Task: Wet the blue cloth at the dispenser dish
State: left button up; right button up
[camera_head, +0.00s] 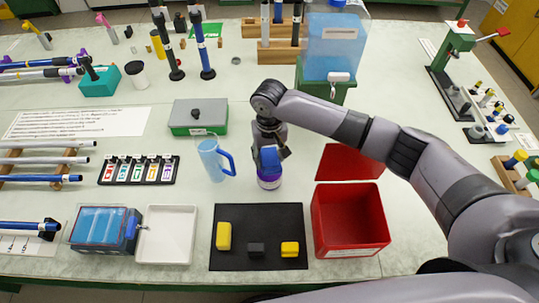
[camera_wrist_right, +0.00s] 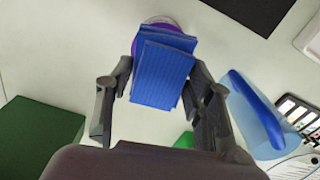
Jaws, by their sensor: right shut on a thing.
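My right gripper (camera_head: 268,153) is shut on the blue cloth (camera_head: 270,160), a folded pad. The cloth also shows between the fingers in the right wrist view (camera_wrist_right: 163,75). Below it stands a small white and purple round container (camera_head: 270,180), which looks like the dispenser dish. The cloth and gripper hide its top in the head view. My left gripper is not in view.
A blue jug (camera_head: 212,160) stands close to the left of the gripper. A black mat (camera_head: 257,223) with yellow and dark blocks and an open red bin (camera_head: 350,220) lie in front. A green and grey box (camera_head: 198,117) is behind the jug. A water tank (camera_head: 333,50) stands behind.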

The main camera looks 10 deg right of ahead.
jog(key=shift+f, duration=0.85)
dwell(0.9)
jog(key=shift+s+a+f+b, duration=0.1)
jog(key=shift+s+f+b, duration=0.25)
jog(key=shift+s+f, duration=0.1)
dwell(0.5)
jog(key=shift+w+p, duration=0.1)
jog(key=shift+p, duration=0.35)
dwell(1.5)
jog(key=r+p, duration=0.2)
jog(key=p, duration=0.1)
jog(key=shift+w+r, duration=0.2)
jog(key=shift+w, duration=0.1)
notch_tip(320, 180, up, 5)
jog(key=p, duration=0.5)
jog(key=shift+p, duration=0.3)
jog(key=shift+f, duration=0.1)
